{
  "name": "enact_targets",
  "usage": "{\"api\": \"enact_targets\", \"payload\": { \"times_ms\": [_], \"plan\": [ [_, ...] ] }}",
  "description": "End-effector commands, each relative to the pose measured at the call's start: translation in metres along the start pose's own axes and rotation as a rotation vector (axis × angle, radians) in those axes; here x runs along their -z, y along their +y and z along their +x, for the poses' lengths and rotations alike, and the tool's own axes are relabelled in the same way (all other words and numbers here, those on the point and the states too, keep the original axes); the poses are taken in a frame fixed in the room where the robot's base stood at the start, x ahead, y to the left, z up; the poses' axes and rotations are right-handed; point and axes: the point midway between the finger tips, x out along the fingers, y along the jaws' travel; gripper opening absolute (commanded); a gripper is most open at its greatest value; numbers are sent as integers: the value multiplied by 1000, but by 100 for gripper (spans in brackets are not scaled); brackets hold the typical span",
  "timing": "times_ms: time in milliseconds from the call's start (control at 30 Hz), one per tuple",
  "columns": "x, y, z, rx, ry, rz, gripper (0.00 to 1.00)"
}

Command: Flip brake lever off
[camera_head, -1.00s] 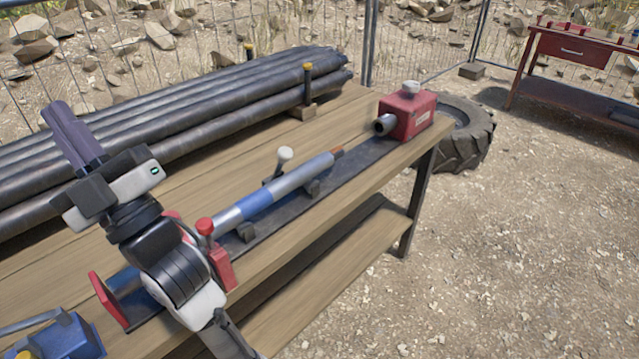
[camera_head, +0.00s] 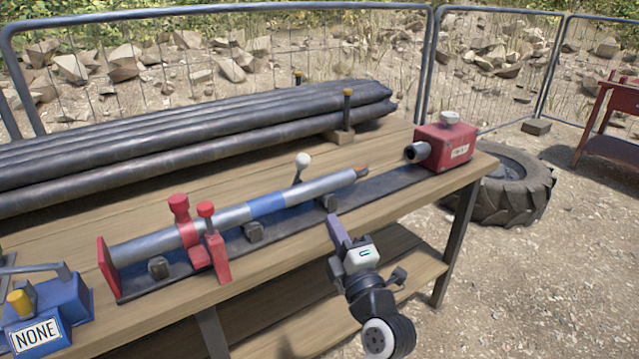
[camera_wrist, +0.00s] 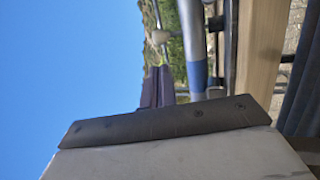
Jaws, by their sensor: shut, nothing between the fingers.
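A lever with a white ball knob (camera_head: 303,160) stands upright behind the blue-banded steel rod (camera_head: 268,204) on the bench. Two red-knobbed parts (camera_head: 206,210) stand at the rod's left portion. My gripper (camera_head: 336,222) is shut and empty, its purple fingers at the bench's front edge, right of the white knob and in front of the rod.
Black pipes (camera_head: 190,140) lie along the back of the wooden bench (camera_head: 120,217). A red box (camera_head: 445,148) sits at the rail's right end. A blue unit marked NONE (camera_head: 45,318) is at the left. A tire (camera_head: 515,190) lies beyond the bench.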

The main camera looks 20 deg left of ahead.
Motion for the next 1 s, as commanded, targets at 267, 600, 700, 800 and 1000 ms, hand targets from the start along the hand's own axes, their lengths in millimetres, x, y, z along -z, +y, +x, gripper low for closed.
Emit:
{"api": "enact_targets", "payload": {
  "times_ms": [267, 600, 700, 800, 1000],
  "plan": [
    [0, 1, 1, -1, 0, 0, 0],
    [1, 6, 45, 0, 3, 2, 0],
    [1, 6, 68, 0, 3, 1, 0],
    [1, 6, 89, -1, 3, 1, 0],
    [1, 5, 123, -1, 1, 0, 0]
  ]
}}
